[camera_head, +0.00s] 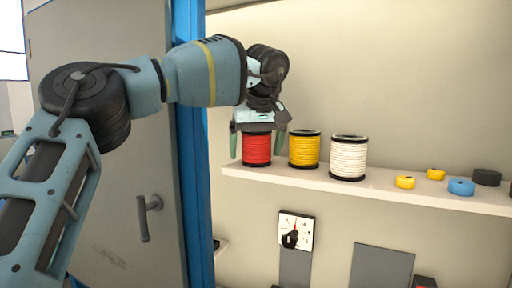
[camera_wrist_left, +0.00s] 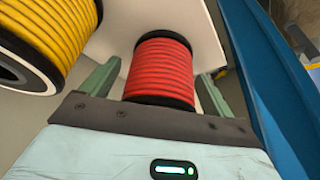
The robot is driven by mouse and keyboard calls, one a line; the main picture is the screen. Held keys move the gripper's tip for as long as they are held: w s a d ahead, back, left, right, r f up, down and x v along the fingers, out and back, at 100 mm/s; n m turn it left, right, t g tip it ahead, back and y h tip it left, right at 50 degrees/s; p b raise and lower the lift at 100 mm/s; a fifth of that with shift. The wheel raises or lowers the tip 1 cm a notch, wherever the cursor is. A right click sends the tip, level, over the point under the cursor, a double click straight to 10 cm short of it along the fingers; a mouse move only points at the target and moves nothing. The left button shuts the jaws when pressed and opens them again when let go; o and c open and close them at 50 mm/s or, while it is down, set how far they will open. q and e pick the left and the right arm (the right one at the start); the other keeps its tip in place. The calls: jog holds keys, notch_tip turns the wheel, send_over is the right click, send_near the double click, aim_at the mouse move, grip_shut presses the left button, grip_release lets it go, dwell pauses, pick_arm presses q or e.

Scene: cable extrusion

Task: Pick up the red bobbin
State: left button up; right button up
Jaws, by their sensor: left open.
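The red bobbin (camera_head: 256,149) stands upright at the left end of a white shelf. My left gripper (camera_head: 258,146) is directly above it, pointing down, with one finger on each side of the bobbin. In the left wrist view, the red bobbin (camera_wrist_left: 161,72) sits between the two open green fingers (camera_wrist_left: 160,85), with a visible gap on each side. The bobbin's top rim is partly hidden by the gripper body. My right gripper is not in view.
A yellow bobbin (camera_head: 304,149) stands close to the right of the red one, then a white bobbin (camera_head: 348,158). Several small tape rolls, including a blue one (camera_head: 461,187), lie further right on the shelf (camera_head: 380,188). A blue post (camera_head: 192,150) and grey door (camera_head: 110,150) are at left.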

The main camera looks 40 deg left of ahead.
pick_arm(q)
jog(key=c, duration=1.1)
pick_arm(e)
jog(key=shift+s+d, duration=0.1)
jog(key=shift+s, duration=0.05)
pick_arm(q)
jog(key=shift+o, duration=0.2)
jog(key=shift+r, duration=0.1)
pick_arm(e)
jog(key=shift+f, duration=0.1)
